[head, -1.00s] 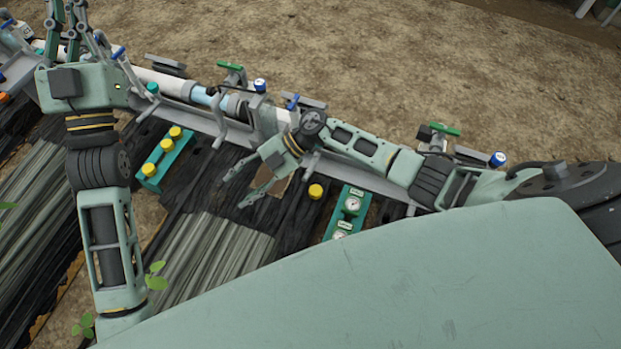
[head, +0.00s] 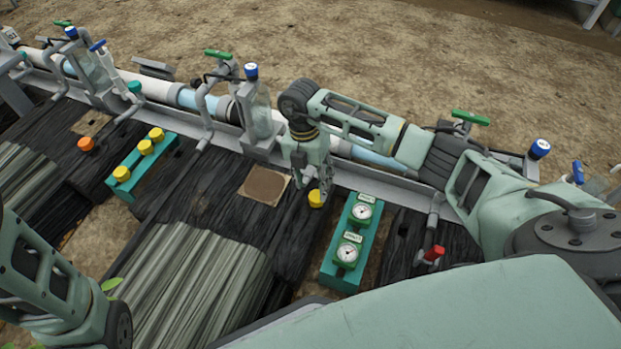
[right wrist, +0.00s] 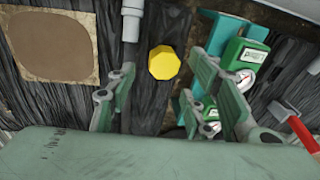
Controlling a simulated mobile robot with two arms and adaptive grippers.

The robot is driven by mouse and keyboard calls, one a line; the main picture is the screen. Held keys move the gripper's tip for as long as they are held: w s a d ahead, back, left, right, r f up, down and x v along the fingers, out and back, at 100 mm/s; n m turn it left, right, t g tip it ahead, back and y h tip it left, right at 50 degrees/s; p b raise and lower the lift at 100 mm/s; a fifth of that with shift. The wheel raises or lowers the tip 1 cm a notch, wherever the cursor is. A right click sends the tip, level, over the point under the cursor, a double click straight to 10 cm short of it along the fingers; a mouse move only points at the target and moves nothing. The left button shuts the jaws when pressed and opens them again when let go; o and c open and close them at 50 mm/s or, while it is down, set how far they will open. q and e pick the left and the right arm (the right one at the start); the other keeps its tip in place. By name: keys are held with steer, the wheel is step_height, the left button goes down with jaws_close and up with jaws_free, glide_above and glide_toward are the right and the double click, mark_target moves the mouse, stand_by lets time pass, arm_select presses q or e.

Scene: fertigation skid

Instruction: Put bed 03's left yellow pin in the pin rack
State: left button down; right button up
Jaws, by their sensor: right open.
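A yellow pin (head: 316,198) stands on the dark bed cover, just left of the teal gauge block. My right gripper (head: 312,184) points down close over it and partly hides it in the head view. In the right wrist view the yellow pin (right wrist: 164,62) lies between the two spread fingers of my right gripper (right wrist: 162,68), with a gap on both sides. A teal rack (head: 160,165) further left holds three yellow-capped pins (head: 146,147) in a row. Only a link of my left arm shows at lower left; its gripper is out of frame.
A teal block with two gauges (head: 347,254) stands right of the pin. A brown square patch (head: 264,186) lies left of the pin. A pipe rail (head: 180,97) with valves runs behind. An orange cap (head: 86,144) is at left.

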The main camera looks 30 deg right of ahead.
mark_target(314, 195)
steer(key=f, duration=0.1)
steer(key=f+b, duration=0.1)
steer(key=f, duration=0.1)
steer(key=shift+s+f, duration=0.1)
steer(key=shift+s, duration=0.15)
steer(key=shift+s+f+b, duration=0.1)
steer(key=shift+f+b, duration=0.5)
steer(key=shift+f, duration=0.05)
